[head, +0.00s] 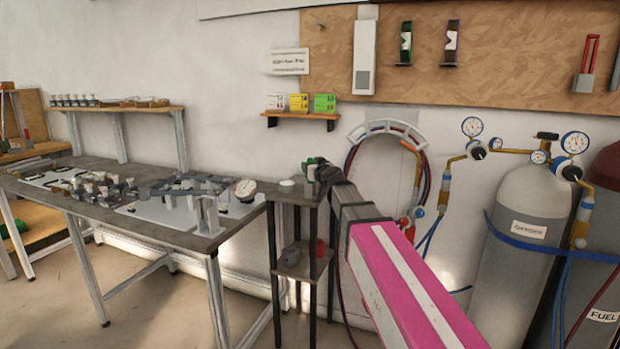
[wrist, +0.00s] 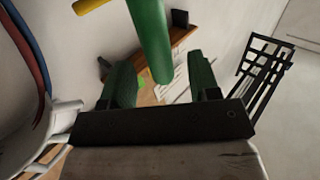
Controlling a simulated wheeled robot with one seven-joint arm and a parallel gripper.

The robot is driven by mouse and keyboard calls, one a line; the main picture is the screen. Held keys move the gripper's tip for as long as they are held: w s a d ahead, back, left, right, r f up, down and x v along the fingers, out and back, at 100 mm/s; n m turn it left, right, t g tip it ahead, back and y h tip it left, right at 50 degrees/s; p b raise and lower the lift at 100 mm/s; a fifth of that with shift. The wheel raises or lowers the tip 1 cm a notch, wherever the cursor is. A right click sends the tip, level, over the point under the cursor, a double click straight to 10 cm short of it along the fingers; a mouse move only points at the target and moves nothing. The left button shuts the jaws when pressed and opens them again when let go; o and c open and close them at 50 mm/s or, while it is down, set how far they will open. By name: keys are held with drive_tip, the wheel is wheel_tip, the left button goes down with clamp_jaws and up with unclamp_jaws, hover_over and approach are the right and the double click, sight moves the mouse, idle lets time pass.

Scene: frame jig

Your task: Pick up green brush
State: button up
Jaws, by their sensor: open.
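A green rounded rod (wrist: 150,38), which looks like the green brush's handle, comes down from the top edge in the wrist view. Its lower end lies between the two dark green fingers of my gripper (wrist: 160,68). The fingers stand apart, with a gap on each side of the rod. The rod's other end is out of the picture. In the head view my gripper (head: 318,172) is by the top of a small dark stand (head: 297,190), in front of the wall. I cannot tell the brush from the gripper's green parts there.
A long workbench (head: 150,238) with jigs and fittings stands at the left. A hose rack (head: 388,128) and a grey gas cylinder (head: 525,260) are at the right. A small wall shelf (head: 300,116) holds boxes above my gripper. A yellow bar (wrist: 90,5) shows in the wrist view.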

drive_tip(key=x, duration=0.4)
drive_tip(key=shift+w+r, duration=0.1)
drive_tip(key=shift+r, duration=0.05)
drive_tip(key=c, duration=1)
drive_tip(key=shift+r, duration=0.1)
